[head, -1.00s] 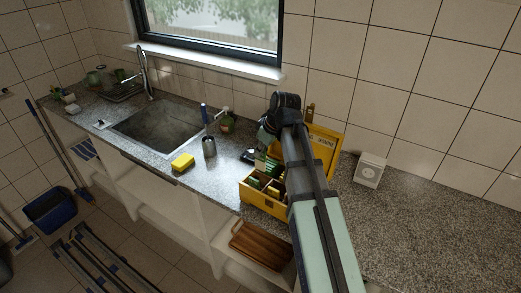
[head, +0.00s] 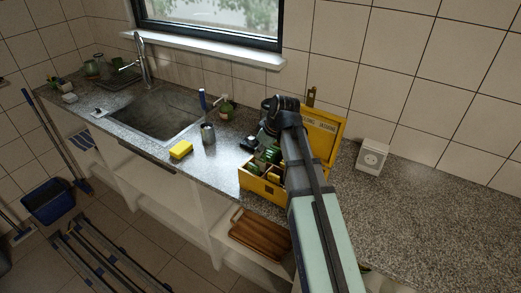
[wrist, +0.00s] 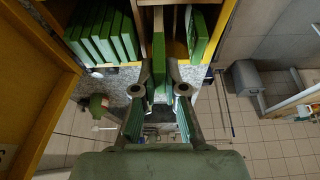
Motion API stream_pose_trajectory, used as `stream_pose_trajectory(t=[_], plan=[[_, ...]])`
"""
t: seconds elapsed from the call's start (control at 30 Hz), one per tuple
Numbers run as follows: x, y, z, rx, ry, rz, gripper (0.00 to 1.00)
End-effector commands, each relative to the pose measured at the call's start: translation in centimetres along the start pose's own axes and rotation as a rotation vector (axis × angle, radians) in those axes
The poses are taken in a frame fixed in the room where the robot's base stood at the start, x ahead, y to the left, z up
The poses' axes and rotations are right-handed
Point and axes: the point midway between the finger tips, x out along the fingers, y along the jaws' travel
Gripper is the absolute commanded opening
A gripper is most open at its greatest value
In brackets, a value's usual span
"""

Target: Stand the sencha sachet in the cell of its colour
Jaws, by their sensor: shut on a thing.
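My gripper (wrist: 158,91) is shut on a green sachet (wrist: 158,62), held edge-on between the two fingertips. It hangs over the open yellow box (head: 262,193), which has wooden dividers and a raised lid (head: 325,135). In the wrist view the held sachet's far end overlaps the box's middle part, beside a divider; I cannot tell whether it touches the bottom. Several green sachets (wrist: 100,35) stand in a row in a cell to its left. Another green sachet (wrist: 198,36) stands in a cell to its right. My arm hides part of the box in the head view.
The box stands on a speckled stone counter (head: 430,215). Counter farther right is clear.

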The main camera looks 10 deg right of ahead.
Motion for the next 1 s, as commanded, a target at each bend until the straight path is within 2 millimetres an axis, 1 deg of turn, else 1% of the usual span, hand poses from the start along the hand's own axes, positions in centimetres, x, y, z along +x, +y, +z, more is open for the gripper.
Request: stream_pose_trajectory(t=[0.3,0.33,0.37,0.4,0.77,0.87,1.0], plan=[[0.1,0.0,0.1,0.000,0.000,0.000,0.00],[0.1,0.0,0.0,0.000,0.000,0.000,0.21],[0.1,0.0,0.1,0.000,0.000,0.000,0.32],[0.1,0.0,0.1,0.000,0.000,0.000,0.40],[-0.1,0.0,0.0,0.000,0.000,0.000,0.40],[-0.7,0.0,0.0,0.000,0.001,0.001,0.40],[-2.6,0.0,0.0,0.000,0.002,0.002,0.40]])
